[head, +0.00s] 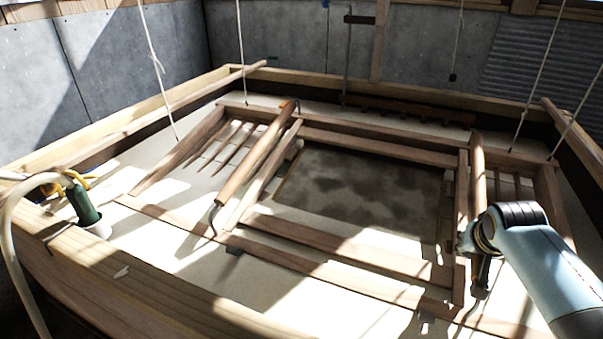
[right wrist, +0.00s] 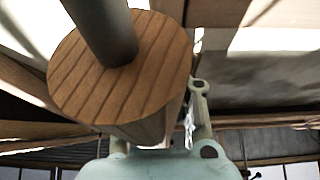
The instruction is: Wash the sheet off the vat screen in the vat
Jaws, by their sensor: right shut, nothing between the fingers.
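The vat screen (head: 355,188) is a mottled grey panel inside a wooden frame over the pale vat, in the head view. Darker and lighter patches cover it. I cannot tell a sheet's edge on it. A round wooden handle (head: 255,155) runs along its left side and another handle (head: 478,165) along its right. In the right wrist view the right handle's end grain (right wrist: 95,90), with a dark rod in it, fills the upper left. My right gripper (right wrist: 194,105) is shut and empty close beside the handle, partly hidden by it. My left gripper is out of view.
The vat's wooden rim (head: 115,265) surrounds everything. White ropes (head: 241,50) hang down to the frame. A green nozzle (head: 84,204) with a pale hose (head: 12,235) stands at the left rim. A grey wall (head: 285,38) closes the back.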

